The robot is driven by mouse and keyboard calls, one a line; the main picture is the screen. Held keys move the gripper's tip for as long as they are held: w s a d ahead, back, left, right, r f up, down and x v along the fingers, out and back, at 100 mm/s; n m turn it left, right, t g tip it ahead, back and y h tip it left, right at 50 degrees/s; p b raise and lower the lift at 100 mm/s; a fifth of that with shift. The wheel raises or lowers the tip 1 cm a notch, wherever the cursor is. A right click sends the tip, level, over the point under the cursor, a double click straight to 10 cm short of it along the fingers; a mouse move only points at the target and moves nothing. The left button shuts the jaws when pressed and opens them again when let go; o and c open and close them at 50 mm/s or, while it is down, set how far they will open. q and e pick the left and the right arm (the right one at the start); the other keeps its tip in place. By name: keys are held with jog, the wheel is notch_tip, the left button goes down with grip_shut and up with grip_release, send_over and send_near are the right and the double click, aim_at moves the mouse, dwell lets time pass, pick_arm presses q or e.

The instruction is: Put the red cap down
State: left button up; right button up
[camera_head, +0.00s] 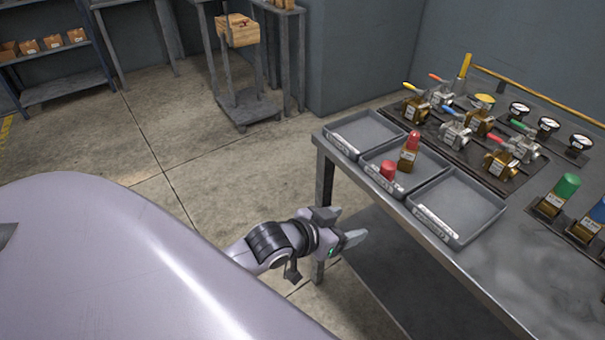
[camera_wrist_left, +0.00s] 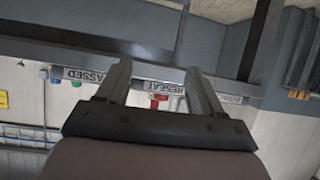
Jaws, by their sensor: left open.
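A small red cap (camera_head: 388,170) rests in the middle grey tray (camera_head: 372,158) on the workbench. A brass-coloured cylinder with a red top (camera_head: 409,150) stands upright in the same tray, just behind and right of the cap. My left gripper (camera_head: 348,226) is in front of the bench edge, apart from the cap and holding nothing. In the left wrist view its two fingers (camera_wrist_left: 159,68) are spread, with nothing between them. Something red (camera_wrist_left: 158,101) shows beyond them near a tray label; I cannot tell which red item it is. My right gripper is not in view.
An empty tray (camera_head: 362,129) lies on the far side and another empty tray (camera_head: 456,204) on the near side. Valves and gauges (camera_head: 470,125) fill the board behind. Green-topped (camera_head: 559,193) and blue-topped cylinders stand at right. A cart (camera_head: 245,108) stands on the floor.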

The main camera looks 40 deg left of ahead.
pick_arm(q)
jog(key=s+f, duration=0.5)
jog(key=s, duration=0.3)
jog(key=s+f+g+y, duration=0.1)
jog(key=s+f, duration=0.5)
jog(key=s, duration=0.2)
jog(key=shift+f+g, duration=0.3)
